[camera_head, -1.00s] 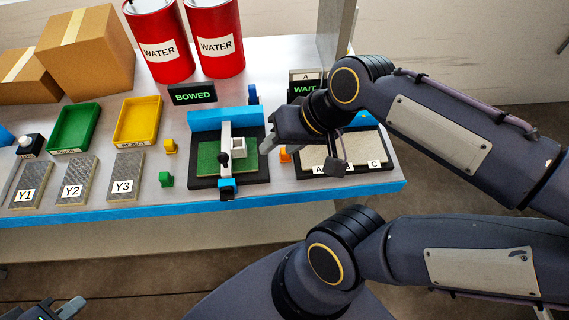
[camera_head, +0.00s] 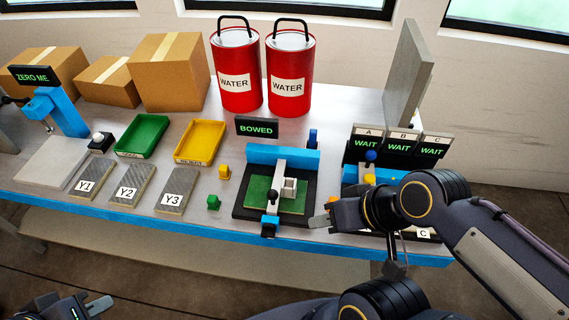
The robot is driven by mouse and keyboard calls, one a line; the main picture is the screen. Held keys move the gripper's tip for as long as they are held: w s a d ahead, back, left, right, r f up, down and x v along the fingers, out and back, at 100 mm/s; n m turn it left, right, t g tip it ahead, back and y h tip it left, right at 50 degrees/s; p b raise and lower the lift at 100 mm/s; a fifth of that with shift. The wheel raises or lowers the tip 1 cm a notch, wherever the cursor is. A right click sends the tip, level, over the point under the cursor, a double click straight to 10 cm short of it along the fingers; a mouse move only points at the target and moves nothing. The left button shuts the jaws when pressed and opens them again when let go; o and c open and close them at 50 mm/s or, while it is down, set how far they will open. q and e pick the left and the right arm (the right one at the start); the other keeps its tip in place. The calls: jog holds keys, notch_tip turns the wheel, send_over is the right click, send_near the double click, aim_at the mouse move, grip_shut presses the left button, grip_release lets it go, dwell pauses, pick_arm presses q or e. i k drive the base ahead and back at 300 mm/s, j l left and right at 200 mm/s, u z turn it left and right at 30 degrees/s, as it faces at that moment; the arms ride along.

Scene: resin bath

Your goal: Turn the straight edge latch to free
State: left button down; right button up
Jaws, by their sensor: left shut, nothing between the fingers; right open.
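The straight edge (camera_head: 279,175) is a pale bar lying front to back across a green plate (camera_head: 260,188) in a black fixture with a blue back rail (camera_head: 270,154). A black knob (camera_head: 272,196) stands on the bar near its front, above a small blue block (camera_head: 269,228) at the fixture's front edge. I cannot tell which of these is the latch or how it is turned. My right gripper (camera_head: 318,220) is open and empty, just right of the fixture's front right corner. My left gripper (camera_head: 72,309) is shut and empty, low at the left, away from the bench.
A sign (camera_head: 257,128) behind the fixture reads BOWED. Small yellow (camera_head: 223,172) and green (camera_head: 213,202) pieces stand left of it. Beyond are labelled plates, green (camera_head: 142,137) and yellow (camera_head: 200,142) trays and red water drums (camera_head: 236,85). My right arm partly hides the A-B-C station.

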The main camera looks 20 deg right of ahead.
aim_at(268, 230)
jog(key=k+j+z, duration=0.1)
jog(key=z, duration=0.25)
jog(key=k+j+z, duration=0.15)
jog(key=j+z, duration=0.2)
jog(key=k+j+z, duration=0.15)
jog(key=z, duration=0.2)
